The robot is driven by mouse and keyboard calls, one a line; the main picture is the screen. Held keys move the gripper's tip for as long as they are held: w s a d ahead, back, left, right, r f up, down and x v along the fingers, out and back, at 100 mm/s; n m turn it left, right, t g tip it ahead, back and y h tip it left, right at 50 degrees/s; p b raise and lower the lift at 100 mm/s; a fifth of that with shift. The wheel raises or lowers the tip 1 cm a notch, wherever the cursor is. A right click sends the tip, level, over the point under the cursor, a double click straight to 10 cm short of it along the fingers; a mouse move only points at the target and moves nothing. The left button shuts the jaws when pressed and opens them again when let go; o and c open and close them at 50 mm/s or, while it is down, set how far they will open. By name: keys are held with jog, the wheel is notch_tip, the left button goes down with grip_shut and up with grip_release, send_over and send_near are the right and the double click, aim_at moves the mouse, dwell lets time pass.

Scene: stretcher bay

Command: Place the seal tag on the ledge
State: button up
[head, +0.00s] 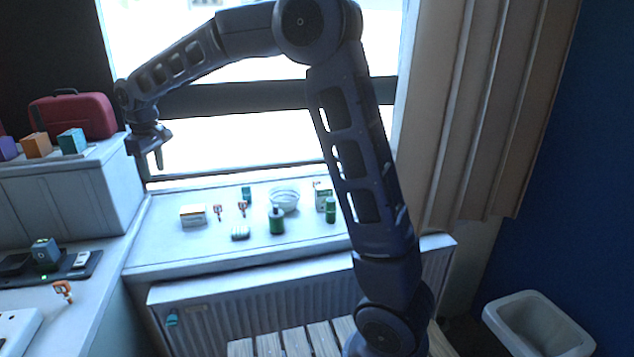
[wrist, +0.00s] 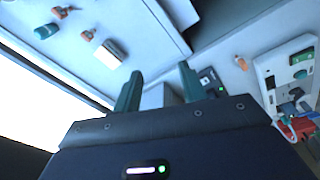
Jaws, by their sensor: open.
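Small orange-and-white tags, which look like seal tags, lie in two places. One tag (head: 63,291) is on the left counter and also shows in the wrist view (wrist: 241,62). Two more, a left one (head: 217,211) and a right one (head: 242,207), are on the white window ledge (head: 165,252). I cannot tell which one the task names. My gripper (head: 152,158) hangs beside the raised cabinet's right end, above the ledge's left end. In the wrist view its fingers (wrist: 160,86) are apart, with no tag between them.
The ledge holds a white-and-orange box (head: 193,215), a bowl (head: 284,200), a green bottle (head: 276,221) and other small items. Its front left is clear. A raised grey cabinet (head: 75,200) bears a red case (head: 73,115) and small boxes. A radiator (head: 235,315) stands below the ledge.

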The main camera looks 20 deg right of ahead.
jog(key=s+d+r+m+t, duration=0.1)
jog(key=s+d+r+m, duration=0.1)
jog(key=d, duration=0.8)
jog(key=s+d+r+m, duration=0.1)
jog(key=d+r+m, duration=0.1)
jog(key=d, duration=0.8)
jog(key=s+d+r+m+t, duration=0.1)
jog(key=s+d+r+m, duration=0.1)
jog(key=d, duration=0.9)
jog(key=s+d+f+m, duration=0.3)
jog(key=s+d, duration=0.6)
jog(key=s+d+f+m+t, duration=0.1)
jog(key=s+d+f+m, duration=0.2)
jog(key=s+d, duration=0.6)
jog(key=shift+d+f+m+h, duration=0.3)
jog(key=shift+d+m, duration=0.1)
jog(key=shift+d, duration=0.3)
